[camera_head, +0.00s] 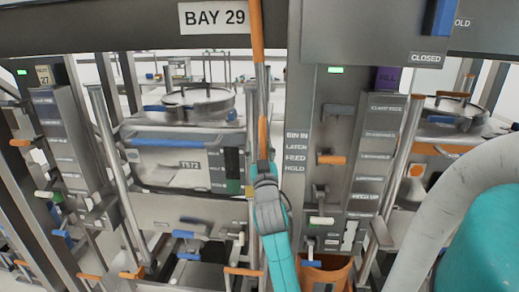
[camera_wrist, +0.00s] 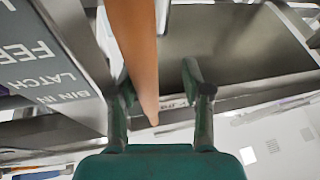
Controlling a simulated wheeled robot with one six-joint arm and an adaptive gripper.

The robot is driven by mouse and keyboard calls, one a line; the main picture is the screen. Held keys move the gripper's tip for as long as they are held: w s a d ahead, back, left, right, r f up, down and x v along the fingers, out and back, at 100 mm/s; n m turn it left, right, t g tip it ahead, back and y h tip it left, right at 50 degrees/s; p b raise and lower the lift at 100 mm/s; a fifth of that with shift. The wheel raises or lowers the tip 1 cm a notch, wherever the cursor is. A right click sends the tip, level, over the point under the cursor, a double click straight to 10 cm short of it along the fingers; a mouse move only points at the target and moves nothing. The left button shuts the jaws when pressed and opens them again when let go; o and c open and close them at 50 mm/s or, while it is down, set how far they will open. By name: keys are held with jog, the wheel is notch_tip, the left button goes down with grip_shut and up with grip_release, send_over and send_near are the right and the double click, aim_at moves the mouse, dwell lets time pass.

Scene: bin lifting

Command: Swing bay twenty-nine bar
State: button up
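The BAY 29 sign (camera_head: 214,17) is on the top beam. An orange bar (camera_head: 257,35) hangs down just right of it, in front of the bay's frame. My gripper (camera_head: 262,158) points up at the bar's lower stretch, left of the label post. In the wrist view the orange bar (camera_wrist: 133,45) comes down from the top and narrows to an end between my two fingers (camera_wrist: 158,95). The fingers are apart, with a clear gap between the bar and the right finger. The bar lies nearer the left finger; whether it touches is unclear.
The post (camera_head: 297,160) with BIN IN, LATCH, FEED and HOLD labels stands close on the right. Several small coloured levers stick out lower down. A purple panel (camera_head: 388,78) is at upper right.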

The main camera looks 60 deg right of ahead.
jog(key=v, duration=1.2)
jog(key=shift+w, duration=0.1)
dwell(0.6)
jog(key=s+a+f+n+t+y, duration=0.2)
jog(key=a+f+n+t+y, duration=0.55)
jog(key=a+f, duration=1.25)
jog(key=s+a+f+n+g+y, duration=0.1)
jog(key=s+a+f+g+y, duration=0.1)
jog(key=s+a+y, duration=0.3)
jog(key=s+a+f+n+g+y, duration=0.1)
jog(key=s+a+f+g+y, duration=0.2)
jog(key=s+a, duration=0.9)
jog(key=shift+s+y, duration=1.45)
jog(key=shift+s, duration=0.15)
